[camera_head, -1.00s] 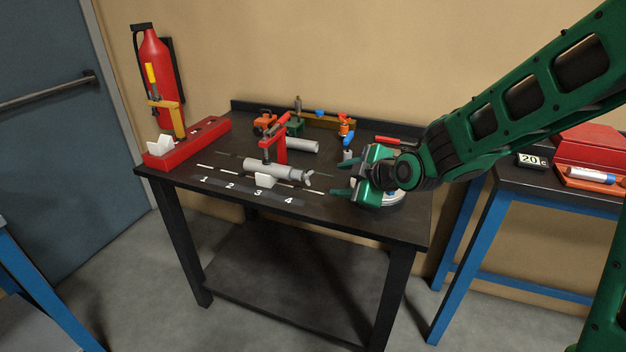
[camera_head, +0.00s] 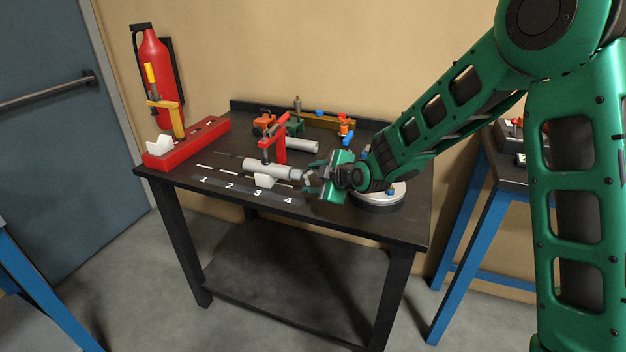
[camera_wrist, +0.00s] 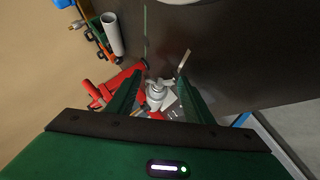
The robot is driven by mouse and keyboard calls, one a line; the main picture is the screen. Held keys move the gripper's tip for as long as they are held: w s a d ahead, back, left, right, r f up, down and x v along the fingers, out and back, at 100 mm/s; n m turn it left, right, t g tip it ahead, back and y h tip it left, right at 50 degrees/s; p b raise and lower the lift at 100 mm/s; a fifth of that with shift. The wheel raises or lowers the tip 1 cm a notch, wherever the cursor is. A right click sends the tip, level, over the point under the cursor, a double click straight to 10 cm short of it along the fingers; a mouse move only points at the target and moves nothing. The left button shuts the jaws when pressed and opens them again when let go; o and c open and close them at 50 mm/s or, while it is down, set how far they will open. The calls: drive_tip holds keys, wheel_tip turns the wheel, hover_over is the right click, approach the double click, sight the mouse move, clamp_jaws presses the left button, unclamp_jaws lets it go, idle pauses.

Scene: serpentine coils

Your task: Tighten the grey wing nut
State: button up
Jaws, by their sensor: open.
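The grey wing nut (camera_head: 306,176) is at the right end of a light grey cylinder (camera_head: 271,168) that lies on its side on the dark workbench. In the wrist view the wing nut (camera_wrist: 157,90) shows between the two green fingers, with its wings spread. My gripper (camera_head: 312,178) is open and comes from the right, level with the nut, with one finger on either side. In the wrist view my gripper (camera_wrist: 158,86) has a visible gap beside the nut; whether a finger touches it I cannot tell.
A round silver base (camera_head: 377,197) is under my wrist. A second grey cylinder (camera_head: 300,145) and several coloured fittings lie behind. A red rack (camera_head: 190,145) is at the left. The front of the bench (camera_head: 250,206) is clear.

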drive_tip(key=shift+w+f, duration=0.1)
drive_tip(key=c, duration=0.8)
